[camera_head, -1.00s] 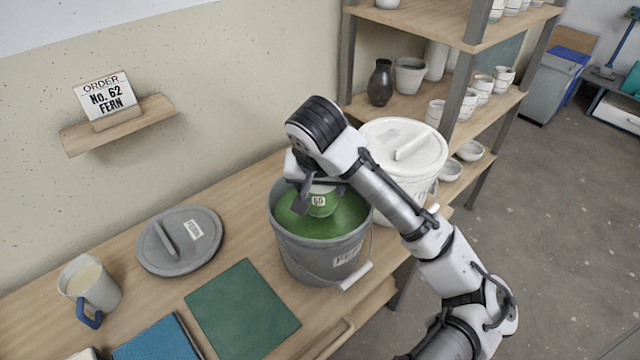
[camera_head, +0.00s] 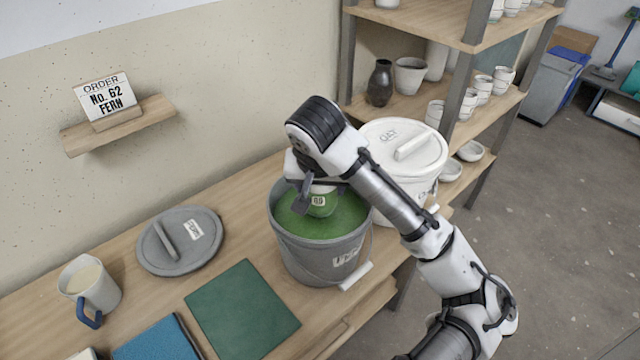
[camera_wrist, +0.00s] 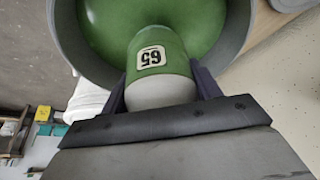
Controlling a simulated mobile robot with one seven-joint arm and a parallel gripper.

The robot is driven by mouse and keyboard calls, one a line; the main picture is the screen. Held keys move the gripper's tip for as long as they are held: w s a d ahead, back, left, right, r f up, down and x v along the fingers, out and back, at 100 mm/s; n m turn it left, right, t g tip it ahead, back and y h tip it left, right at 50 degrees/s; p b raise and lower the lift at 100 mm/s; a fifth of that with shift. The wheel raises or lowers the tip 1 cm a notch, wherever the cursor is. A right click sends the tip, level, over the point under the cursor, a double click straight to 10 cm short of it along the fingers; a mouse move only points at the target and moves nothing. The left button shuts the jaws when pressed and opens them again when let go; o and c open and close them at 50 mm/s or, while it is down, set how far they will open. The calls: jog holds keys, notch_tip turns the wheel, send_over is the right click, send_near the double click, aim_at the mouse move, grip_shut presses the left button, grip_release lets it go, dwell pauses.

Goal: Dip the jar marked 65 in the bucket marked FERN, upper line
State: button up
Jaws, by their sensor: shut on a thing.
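The jar marked 65 (camera_wrist: 163,62) is in my gripper (camera_wrist: 162,92), which is shut on its pale end. The rest of the visible jar is green, and its label reads upside down in the wrist view. In the head view the jar (camera_head: 321,203) hangs below my gripper (camera_head: 318,184), inside the grey bucket (camera_head: 310,255) of green glaze. Its lower end meets the glaze (camera_head: 350,213); how deep it sits is hidden. The bucket's front label is too blurred to read surely.
A grey lid (camera_head: 180,241) lies left of the bucket. A lidded white bucket (camera_head: 405,160) stands close behind on the right. A green mat (camera_head: 242,310), a blue mat (camera_head: 158,340) and a jug (camera_head: 90,285) are at front left. An order card (camera_head: 105,97) reads No. 62 FERN.

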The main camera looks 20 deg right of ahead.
notch_tip(320, 180, up, 8)
jog(key=p, duration=0.7)
jog(key=shift+f+p, duration=0.15)
jog(key=shift+p, duration=0.25)
